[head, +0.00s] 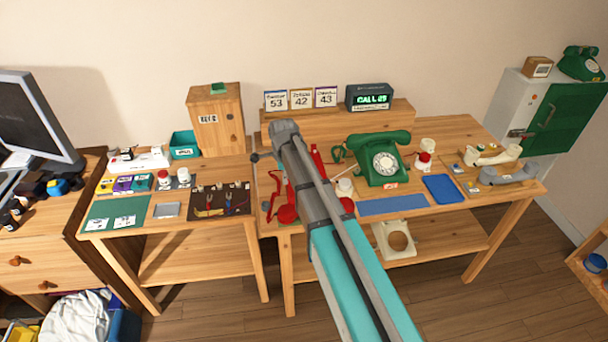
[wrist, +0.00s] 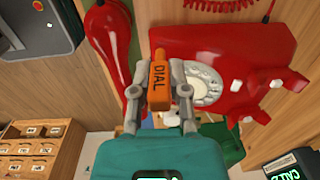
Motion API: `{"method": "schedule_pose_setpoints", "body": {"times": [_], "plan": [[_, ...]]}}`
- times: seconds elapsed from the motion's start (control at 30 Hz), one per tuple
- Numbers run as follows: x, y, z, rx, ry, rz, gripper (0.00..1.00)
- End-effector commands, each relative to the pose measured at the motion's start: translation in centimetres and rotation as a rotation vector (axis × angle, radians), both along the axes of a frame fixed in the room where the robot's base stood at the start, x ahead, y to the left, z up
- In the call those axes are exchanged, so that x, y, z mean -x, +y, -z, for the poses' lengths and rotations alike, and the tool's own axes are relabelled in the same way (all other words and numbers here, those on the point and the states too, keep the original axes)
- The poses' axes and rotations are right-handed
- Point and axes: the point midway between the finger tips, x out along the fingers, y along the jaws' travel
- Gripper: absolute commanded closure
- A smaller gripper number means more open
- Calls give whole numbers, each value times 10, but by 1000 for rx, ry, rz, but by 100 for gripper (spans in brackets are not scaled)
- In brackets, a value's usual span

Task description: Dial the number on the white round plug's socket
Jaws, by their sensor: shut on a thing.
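In the wrist view my gripper (wrist: 160,84) is shut on an orange tool (wrist: 158,92) labelled DIAL. The tool's tip lies just left of the white dial (wrist: 203,84) of a red phone (wrist: 240,62); I cannot tell if they touch. A red handset (wrist: 112,58) lies off the phone, to the left. In the head view my arm hides most of the red phone and the gripper. A dark board (head: 222,206) with several small plugs and cables lies on the left table. The white round plug and its socket number are too small to make out.
A green dial phone (head: 382,158) stands right of my arm. Behind are cards (head: 301,98) reading 53, 42 and 43, and a display (head: 368,97) reading CALL with a small number. A wooden cabinet (head: 216,120) stands left. A blue tray (head: 442,189) lies right.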

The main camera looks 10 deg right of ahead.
Motion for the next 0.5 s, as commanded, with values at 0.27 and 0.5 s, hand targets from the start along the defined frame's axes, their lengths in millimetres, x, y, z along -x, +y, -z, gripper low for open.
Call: {"method": "schedule_pose_setpoints", "body": {"times": [0.27,0.5], "plan": [[6,57,24,7,44,-2,100],[9,73,28,11,57,0,100]]}}
